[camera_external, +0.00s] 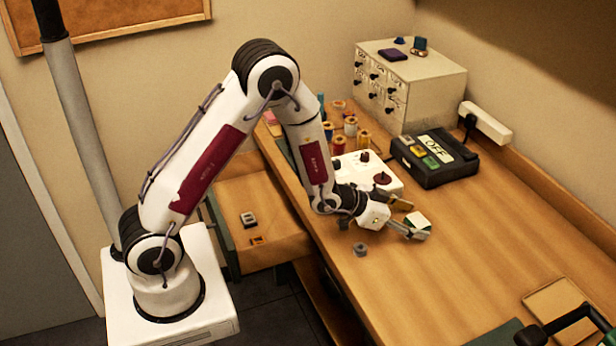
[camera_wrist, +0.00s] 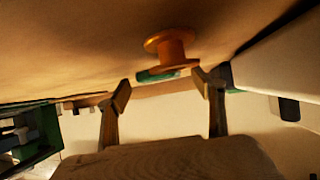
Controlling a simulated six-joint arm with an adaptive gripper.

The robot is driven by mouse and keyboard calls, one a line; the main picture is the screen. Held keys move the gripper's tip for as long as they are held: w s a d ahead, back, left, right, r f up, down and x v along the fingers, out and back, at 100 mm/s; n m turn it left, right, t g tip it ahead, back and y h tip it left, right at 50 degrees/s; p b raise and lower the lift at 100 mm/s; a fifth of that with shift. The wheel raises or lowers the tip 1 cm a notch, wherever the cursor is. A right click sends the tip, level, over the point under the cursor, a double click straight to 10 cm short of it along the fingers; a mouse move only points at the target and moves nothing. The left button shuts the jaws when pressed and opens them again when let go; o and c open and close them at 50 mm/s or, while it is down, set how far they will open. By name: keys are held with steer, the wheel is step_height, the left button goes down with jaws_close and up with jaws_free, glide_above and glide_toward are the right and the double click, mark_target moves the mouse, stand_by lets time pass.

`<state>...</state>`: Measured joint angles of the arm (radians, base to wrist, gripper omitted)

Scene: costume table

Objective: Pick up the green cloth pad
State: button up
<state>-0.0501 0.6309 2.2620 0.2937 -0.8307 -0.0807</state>
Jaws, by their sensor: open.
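My gripper (camera_external: 408,217) is open, low over the middle of the wooden table. At its fingertips in the external view is a small white block-like thing with a green edge (camera_external: 419,225); I cannot tell whether it is the green cloth pad or whether a finger touches it. In the wrist view my open gripper (camera_wrist: 165,88) has its two fingers well apart. A green strip (camera_wrist: 157,75) shows between and beyond the fingertips, against an orange spool (camera_wrist: 171,48). I cannot tell whether this strip is the pad.
A grey spool (camera_external: 360,249) stands close by the gripper. A white box with dark red knobs (camera_external: 384,178) and a black device with an OFF label (camera_external: 445,172) stand behind it. A drawer cabinet (camera_external: 420,85) is at the back.

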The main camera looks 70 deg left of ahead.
mark_target(412, 222)
steer(key=shift+w+f, duration=0.1)
steer(key=shift+w, duration=0.1)
stand_by(0.4)
steer(key=c, duration=1.2)
steer(key=shift+r, duration=0.2)
steer(key=shift+r, duration=4.85)
